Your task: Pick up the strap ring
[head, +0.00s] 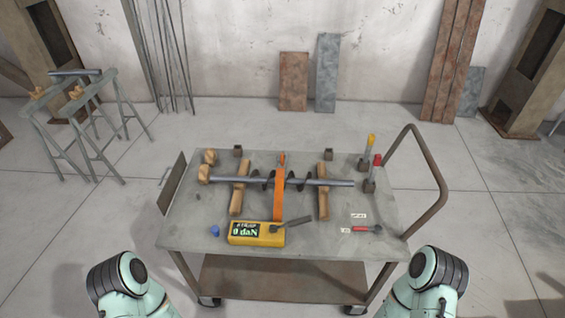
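An orange strap (278,200) stands around the middle of the auger (325,182) on the cart. Its upper end rises above the shaft, and its lower end reaches the yellow box. I cannot make out a separate ring on it at this size. The auger's grey shaft lies across two wooden blocks (239,190) (323,190), with dark spiral flights near the strap. Only teal links of my two arms show at the bottom left and bottom right corners. Neither gripper is in view.
A cart handle (438,175) rises at right. Sawhorses (60,150) stand left.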

